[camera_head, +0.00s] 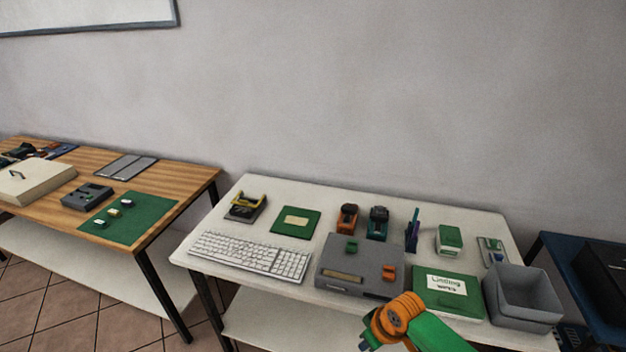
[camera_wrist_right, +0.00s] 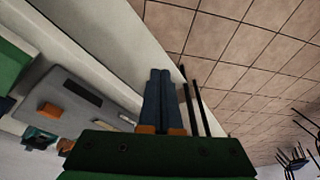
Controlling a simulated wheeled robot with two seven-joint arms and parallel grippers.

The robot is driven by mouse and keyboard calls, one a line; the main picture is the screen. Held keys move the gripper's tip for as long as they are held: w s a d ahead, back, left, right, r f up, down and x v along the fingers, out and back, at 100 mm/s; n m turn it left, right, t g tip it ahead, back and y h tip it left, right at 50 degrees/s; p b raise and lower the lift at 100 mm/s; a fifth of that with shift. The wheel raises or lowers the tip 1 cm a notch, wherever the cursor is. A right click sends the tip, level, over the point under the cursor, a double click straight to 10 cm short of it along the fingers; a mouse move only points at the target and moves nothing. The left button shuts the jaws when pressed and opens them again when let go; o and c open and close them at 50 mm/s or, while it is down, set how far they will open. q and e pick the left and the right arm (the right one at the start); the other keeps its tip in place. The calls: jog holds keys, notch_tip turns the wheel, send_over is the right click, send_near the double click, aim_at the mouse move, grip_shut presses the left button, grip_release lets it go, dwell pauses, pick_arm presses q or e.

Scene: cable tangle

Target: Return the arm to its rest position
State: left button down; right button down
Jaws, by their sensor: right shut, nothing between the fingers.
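My right arm (camera_head: 428,330), green with an orange joint, comes in at the bottom of the head view, over the front edge of the white table (camera_head: 225,215). My right gripper (camera_head: 368,341) is only partly visible there, near the lower edge of the picture. In the right wrist view the two dark blue fingers of this gripper (camera_wrist_right: 160,78) lie side by side, shut and empty. They are apart from the things on the table. My left arm and gripper are not in view.
The grey device (camera_head: 330,262) with orange and green blocks, a green box (camera_head: 460,305) and an open grey bin (camera_head: 522,292) stand near the arm. A white keyboard (camera_head: 250,255) lies to the left. Tiled floor (camera_wrist_right: 235,50) is clear beside the table.

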jog(key=s+d+f+m+b, duration=0.1)
jog(key=s+d+f+m, duration=0.1)
jog(key=s+f, duration=0.45)
jog(key=s+d+f+m+b, duration=0.15)
jog(key=s+f, duration=0.25)
jog(key=f, duration=0.6)
jog(key=s+d+f, duration=0.1)
jog(key=s+f, duration=0.2)
jog(key=s, duration=0.5)
jog(key=s+d+f+h+b, duration=0.1)
jog(key=s+f, duration=0.3)
jog(key=s, duration=0.4)
jog(key=s+d+f+g+b, duration=0.1)
jog(key=s+f, duration=0.2)
jog(key=s, duration=0.5)
jog(key=shift+f+m+h, duration=0.35)
jog(key=shift+m+h, duration=0.05)
jog(key=shift+m, duration=0.05)
jog(key=shift+w, duration=0.1)
